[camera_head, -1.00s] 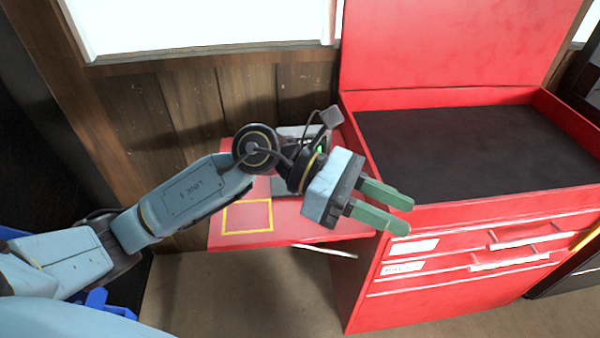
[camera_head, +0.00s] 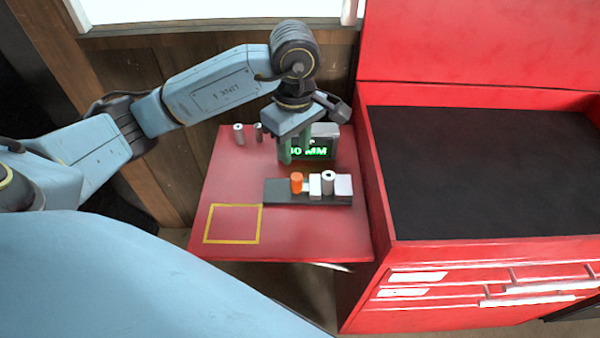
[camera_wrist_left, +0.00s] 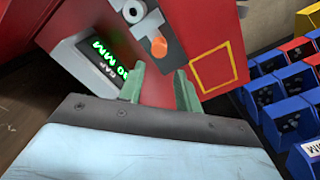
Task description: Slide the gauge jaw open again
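The gauge (camera_head: 276,194) is a dark rail on the red side shelf. An orange knob (camera_head: 297,184) stands on it beside a pale block, the jaw (camera_head: 315,186). A pale hollow cylinder (camera_head: 328,183) stands between this jaw and a second pale block (camera_head: 344,186); exact contact is unclear. The orange knob also shows in the left wrist view (camera_wrist_left: 158,47). A display (camera_head: 318,151) behind the gauge glows green; its reading ends in "0 MM" and is partly covered by my gripper. My left gripper (camera_head: 296,152) points down, open and empty, behind the orange knob and apart from it. My right gripper is out of view.
Two small grey cylinders (camera_head: 239,135) stand at the shelf's back left. A yellow outlined square (camera_head: 233,240) at the front left is empty. The red cabinet (camera_head: 460,256) rises right of the shelf. Several blue bins (camera_wrist_left: 272,92) show in the left wrist view.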

